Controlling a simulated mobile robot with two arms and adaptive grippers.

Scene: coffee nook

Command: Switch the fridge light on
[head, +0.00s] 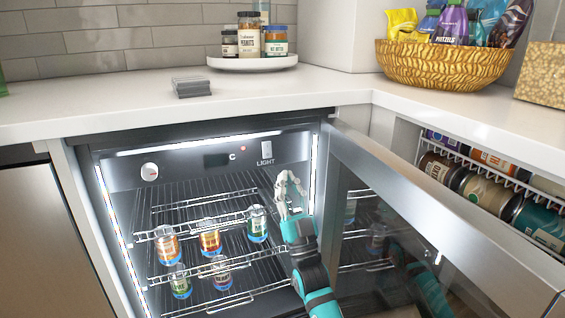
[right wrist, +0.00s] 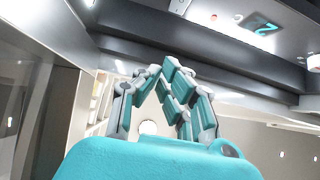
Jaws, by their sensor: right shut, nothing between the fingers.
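The open fridge has a control panel across its top inside. The light switch (head: 266,149) is a small white rocker above the word LIGHT, at the panel's right. Light strips (head: 118,232) along the fridge frame look bright white. My right gripper (head: 290,176) is inside the opening, a little below and right of the switch and apart from it. Its fingers are shut and empty; they also show closed together in the right wrist view (right wrist: 168,75). My left gripper is not in view.
A round knob (head: 149,171), a display (head: 216,160) and a red indicator (head: 281,138) share the panel. Wire racks below hold several cans (head: 210,238). The glass fridge door (head: 430,200) stands open at the right, close to my right arm. The counter (head: 330,88) overhangs above.

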